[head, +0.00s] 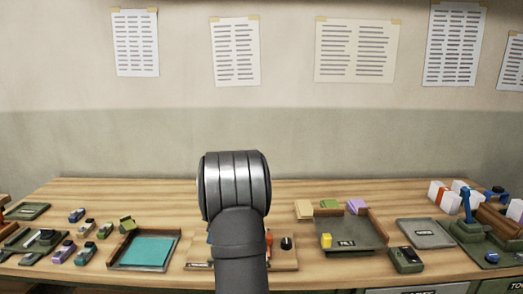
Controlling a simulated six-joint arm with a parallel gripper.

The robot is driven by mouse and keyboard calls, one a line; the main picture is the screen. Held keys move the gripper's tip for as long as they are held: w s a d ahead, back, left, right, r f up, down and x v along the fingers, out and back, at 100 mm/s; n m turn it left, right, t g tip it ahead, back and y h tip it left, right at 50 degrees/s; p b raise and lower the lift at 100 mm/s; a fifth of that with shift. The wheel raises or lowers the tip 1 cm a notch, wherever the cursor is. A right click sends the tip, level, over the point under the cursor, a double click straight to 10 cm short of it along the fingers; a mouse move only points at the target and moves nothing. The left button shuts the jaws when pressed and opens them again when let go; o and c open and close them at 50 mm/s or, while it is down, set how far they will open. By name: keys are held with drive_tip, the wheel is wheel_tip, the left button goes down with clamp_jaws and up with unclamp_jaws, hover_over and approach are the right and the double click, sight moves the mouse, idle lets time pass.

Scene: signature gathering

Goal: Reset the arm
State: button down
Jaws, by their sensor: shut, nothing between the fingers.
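My arm rises from the bottom centre of the head view. A thick grey link ends in a rounded, banded metal joint in front of the wooden table (340,188). My gripper is not in view, so its place relative to the table cannot be seen. The arm hides part of a wooden board (284,263) that carries a small orange-handled item and a dark knob.
Left of the arm lies a tray with a teal sheet (145,251) and several small stamp-like items (77,215). To the right are a dark tray (349,228), a flat grey pad (425,233) and a blue-handled device (467,205). Papers hang on the wall.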

drive_tip(key=shift+x, duration=1.05)
drive_tip(key=shift+d+f, duration=0.3)
drive_tip(key=shift+d, duration=0.2)
drive_tip(key=shift+d+f, duration=0.25)
drive_tip(key=shift+d, duration=1.15)
